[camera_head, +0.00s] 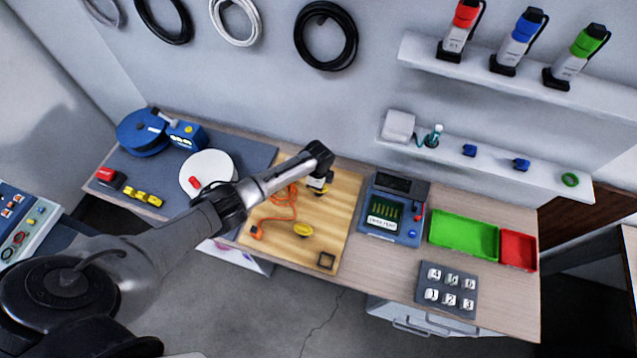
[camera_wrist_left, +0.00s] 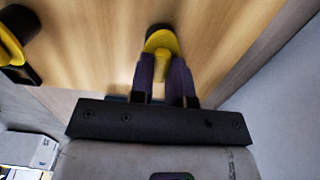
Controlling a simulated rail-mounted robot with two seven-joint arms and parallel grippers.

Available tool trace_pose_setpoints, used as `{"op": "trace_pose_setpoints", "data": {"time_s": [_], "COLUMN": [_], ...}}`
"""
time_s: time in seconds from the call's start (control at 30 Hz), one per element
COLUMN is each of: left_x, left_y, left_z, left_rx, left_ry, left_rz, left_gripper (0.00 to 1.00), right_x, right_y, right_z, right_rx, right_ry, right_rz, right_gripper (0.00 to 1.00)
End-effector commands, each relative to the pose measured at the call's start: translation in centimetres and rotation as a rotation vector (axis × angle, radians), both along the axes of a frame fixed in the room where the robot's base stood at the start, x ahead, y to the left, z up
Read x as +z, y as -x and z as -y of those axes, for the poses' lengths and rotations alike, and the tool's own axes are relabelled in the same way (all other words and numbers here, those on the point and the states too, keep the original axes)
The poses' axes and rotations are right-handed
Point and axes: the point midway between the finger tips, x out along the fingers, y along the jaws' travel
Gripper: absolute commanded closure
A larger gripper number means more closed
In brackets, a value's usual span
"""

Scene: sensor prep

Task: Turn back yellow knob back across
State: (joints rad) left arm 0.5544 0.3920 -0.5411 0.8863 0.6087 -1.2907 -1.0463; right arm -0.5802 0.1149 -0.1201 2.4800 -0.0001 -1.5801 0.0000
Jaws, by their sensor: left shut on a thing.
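My left gripper (camera_head: 319,184) reaches down over the back of the wooden board. It is shut on the back yellow knob (camera_head: 321,193), most of which it hides in the head view. In the left wrist view the two dark fingers (camera_wrist_left: 165,82) stand on either side of this knob's yellow grip (camera_wrist_left: 160,42), which shows between and beyond their tips. The front yellow knob (camera_head: 303,230) lies nearer on the board, apart from the gripper. Another yellow knob with dark parts is at the upper left of the left wrist view (camera_wrist_left: 12,52). My right gripper is not in view.
The wooden board (camera_head: 338,225) also holds an orange cable (camera_head: 292,205) and a small dark square frame (camera_head: 326,260). A blue meter box (camera_head: 391,235) stands to the right, then a green tray (camera_head: 464,251) and a red tray (camera_head: 519,250). A white disc (camera_head: 208,168) lies left.

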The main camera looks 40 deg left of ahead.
Motion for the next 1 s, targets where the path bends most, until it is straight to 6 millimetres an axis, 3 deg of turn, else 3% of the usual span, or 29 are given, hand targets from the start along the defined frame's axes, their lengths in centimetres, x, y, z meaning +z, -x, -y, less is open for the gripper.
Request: {"op": "trace_pose_setpoints", "data": {"time_s": [0.47,0.5,0.73,1.0], "left_x": [0.14,0.14,0.08,0.13], "left_y": [-0.09,-0.09,-0.05,-0.03], "left_z": [0.1,0.1,0.06,0.01], "left_rx": [-0.014,-0.014,-0.012,-0.011], "left_ry": [0.001,0.001,0.001,0.001], "left_rz": [0.002,0.002,0.0,0.001], "left_gripper": [1.0,0.81,0.59,0.57], "right_x": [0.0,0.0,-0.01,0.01], "right_y": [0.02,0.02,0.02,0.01], "right_z": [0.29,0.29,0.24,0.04], "right_rx": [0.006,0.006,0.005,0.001], "right_ry": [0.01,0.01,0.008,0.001], "right_rz": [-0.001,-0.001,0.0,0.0], "right_gripper": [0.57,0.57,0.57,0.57]}}
